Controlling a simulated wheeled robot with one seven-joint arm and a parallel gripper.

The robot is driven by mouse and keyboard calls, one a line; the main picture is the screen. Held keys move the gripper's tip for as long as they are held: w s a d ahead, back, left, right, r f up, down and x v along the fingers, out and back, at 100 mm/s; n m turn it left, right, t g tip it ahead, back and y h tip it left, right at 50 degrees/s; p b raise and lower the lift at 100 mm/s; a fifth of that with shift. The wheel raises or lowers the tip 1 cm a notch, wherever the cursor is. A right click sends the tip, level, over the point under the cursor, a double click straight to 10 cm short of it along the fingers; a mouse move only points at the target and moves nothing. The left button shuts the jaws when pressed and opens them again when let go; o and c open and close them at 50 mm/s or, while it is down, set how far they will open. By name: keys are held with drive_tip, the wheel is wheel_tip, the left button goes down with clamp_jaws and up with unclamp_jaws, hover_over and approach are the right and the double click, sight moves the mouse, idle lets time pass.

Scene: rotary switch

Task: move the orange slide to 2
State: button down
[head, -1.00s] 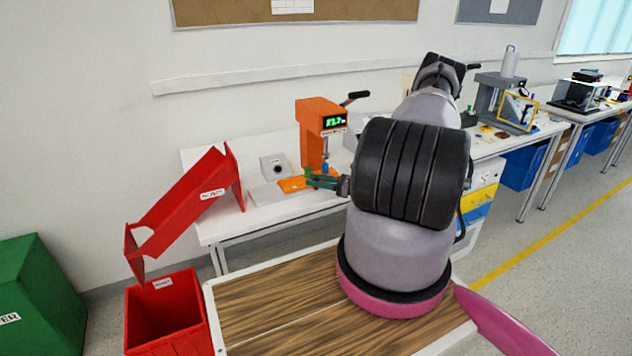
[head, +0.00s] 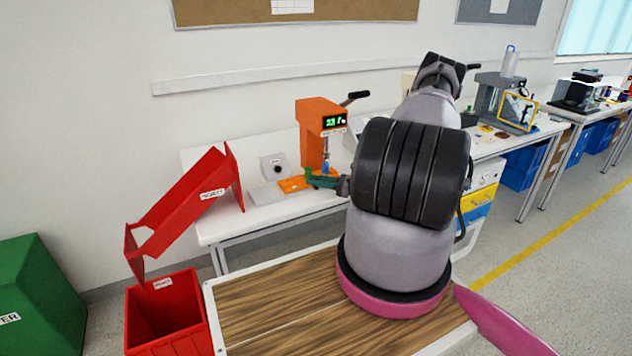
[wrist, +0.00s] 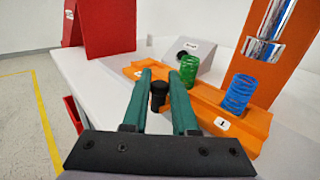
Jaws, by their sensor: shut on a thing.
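The orange slide (wrist: 205,101) lies under the orange press (head: 320,122) on the white table. It carries a green coil-like cylinder (wrist: 190,71) and a blue one (wrist: 238,93). A white label marked 1 (wrist: 222,124) is on its front near the blue cylinder; another small label by the green one is unreadable. My gripper (wrist: 159,80) has its green fingers shut on the black knob (wrist: 158,97) at the slide's front. In the head view my gripper (head: 322,182) is small beside the slide (head: 293,185), and the knob is hidden.
A grey box with a black button (wrist: 193,55) stands behind the slide. A red chute (head: 190,205) leads off the table's left end above a red bin (head: 165,318). The press lever (head: 354,97) sticks out above. The table is clear in front of the slide.

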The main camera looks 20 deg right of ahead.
idle(0.7)
drive_tip(key=d, duration=0.7)
drive_tip(key=shift+w, duration=0.1)
drive_tip(key=c, duration=1)
unclamp_jaws()
drive_tip(key=v, duration=1)
drive_tip(key=shift+s+d, duration=0.3)
